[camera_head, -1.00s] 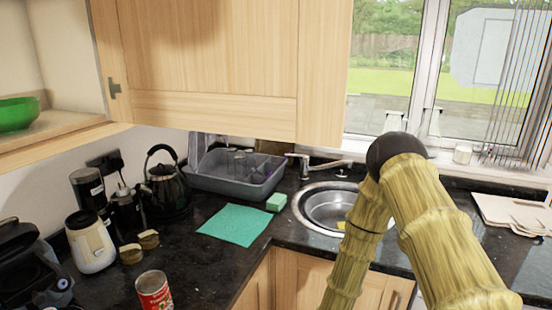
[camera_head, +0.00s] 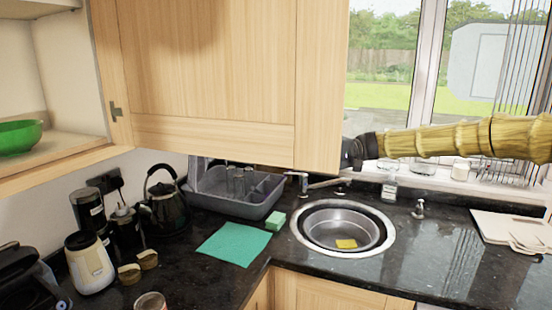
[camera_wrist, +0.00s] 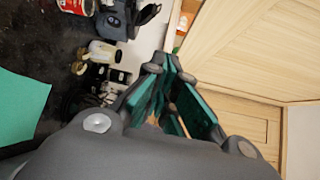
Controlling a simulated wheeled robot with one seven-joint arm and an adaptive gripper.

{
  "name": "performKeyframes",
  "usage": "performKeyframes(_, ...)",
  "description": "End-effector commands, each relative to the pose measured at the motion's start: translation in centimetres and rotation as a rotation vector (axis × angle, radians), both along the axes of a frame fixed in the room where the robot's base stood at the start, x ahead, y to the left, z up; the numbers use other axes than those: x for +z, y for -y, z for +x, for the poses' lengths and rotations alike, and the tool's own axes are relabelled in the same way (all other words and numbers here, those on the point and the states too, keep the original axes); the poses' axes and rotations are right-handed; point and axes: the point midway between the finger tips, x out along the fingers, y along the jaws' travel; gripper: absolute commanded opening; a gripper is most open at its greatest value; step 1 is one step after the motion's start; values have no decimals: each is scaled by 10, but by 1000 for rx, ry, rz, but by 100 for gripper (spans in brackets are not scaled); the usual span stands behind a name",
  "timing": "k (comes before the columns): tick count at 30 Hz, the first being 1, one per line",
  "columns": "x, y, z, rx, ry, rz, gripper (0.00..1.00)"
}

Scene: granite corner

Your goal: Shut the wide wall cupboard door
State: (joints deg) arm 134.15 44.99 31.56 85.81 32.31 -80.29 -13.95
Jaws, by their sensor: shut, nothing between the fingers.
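The wide wall cupboard door (camera_head: 210,75) is pale wood and stands swung open, with a hinge (camera_head: 116,110) on its left edge. In the wrist view a pale wood panel (camera_wrist: 240,45) fills the right side, beside my fingers. My gripper (camera_wrist: 165,85) has dark grey and green fingers that are shut and empty. In the head view my gripper (camera_head: 352,152) is at the door's lower right edge; its fingertips are hidden behind the door. I cannot tell whether it touches the door.
The open cupboard holds a green bowl (camera_head: 20,134) on its shelf (camera_head: 75,146). Below are a kettle (camera_head: 165,205), a dish rack (camera_head: 235,190), a teal cloth (camera_head: 233,244) and a sink (camera_head: 342,228). A window (camera_head: 400,70) is behind my arm. A red can (camera_wrist: 75,5) shows in the wrist view.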

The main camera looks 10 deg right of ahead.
Motion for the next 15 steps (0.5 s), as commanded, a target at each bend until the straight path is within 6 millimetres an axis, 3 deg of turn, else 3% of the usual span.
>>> performKeyframes(1, 19, 10, -3, 11, 22, 29, 0)
performKeyframes(3, 36, 19, -6, 24, 44, 59, 0)
performKeyframes(6, 47, 24, -10, 36, 57, 78, 0)
performKeyframes(11, 51, 13, -13, 39, 59, 80, 0)
performKeyframes(15, 52, -9, -17, 39, 58, 80, 0)
